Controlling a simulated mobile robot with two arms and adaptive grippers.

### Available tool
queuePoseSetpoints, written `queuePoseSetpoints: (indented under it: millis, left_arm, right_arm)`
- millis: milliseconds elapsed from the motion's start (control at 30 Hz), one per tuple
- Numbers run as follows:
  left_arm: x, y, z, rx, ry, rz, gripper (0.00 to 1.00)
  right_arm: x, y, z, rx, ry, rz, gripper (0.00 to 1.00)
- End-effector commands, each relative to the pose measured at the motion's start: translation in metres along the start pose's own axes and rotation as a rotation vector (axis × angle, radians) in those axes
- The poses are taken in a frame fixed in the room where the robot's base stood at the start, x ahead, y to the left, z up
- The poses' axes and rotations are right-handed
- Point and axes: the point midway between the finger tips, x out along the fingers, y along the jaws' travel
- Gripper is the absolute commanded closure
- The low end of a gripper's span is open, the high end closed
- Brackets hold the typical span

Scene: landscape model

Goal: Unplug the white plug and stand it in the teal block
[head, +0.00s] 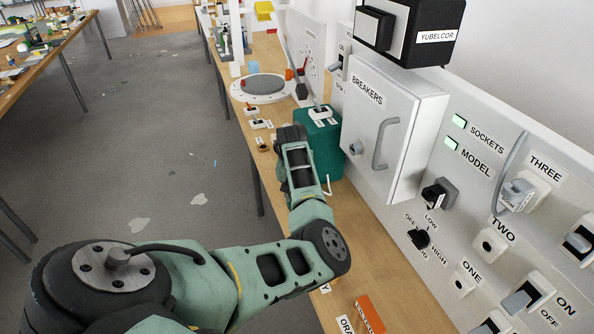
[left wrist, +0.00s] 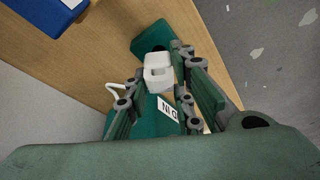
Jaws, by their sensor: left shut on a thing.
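The teal block (head: 325,150) stands on the wooden bench against the panel wall, partly behind my left arm. It also shows in the left wrist view (left wrist: 140,45), with a dark opening near its far end and a white label (left wrist: 168,107). My left gripper (left wrist: 160,82) is shut on the white plug (left wrist: 158,62), directly over the block. I cannot tell whether the plug touches the block or enters the opening. My right gripper is not in view.
The breaker box (head: 385,125) and the socket panel (head: 465,190) rise right of the arm. A round turntable (head: 260,92) and small switches lie farther along the bench. An orange block (head: 369,313) is near. A blue block (left wrist: 45,14) shows in the wrist view.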

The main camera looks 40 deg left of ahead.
Motion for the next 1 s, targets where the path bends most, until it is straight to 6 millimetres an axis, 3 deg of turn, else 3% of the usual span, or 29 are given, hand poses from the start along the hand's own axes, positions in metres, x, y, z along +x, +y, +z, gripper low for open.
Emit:
queuePoseSetpoints:
  millis: [267, 1000]
  left_arm:
    - [-0.001, 0.000, 0.000, 0.000, 0.000, -0.001, 1.00]
    - [0.009, 0.000, 0.003, 0.000, 0.000, -0.001, 1.00]
  right_arm:
    - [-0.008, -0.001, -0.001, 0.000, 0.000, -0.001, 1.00]
    - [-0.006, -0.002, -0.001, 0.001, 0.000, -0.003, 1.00]
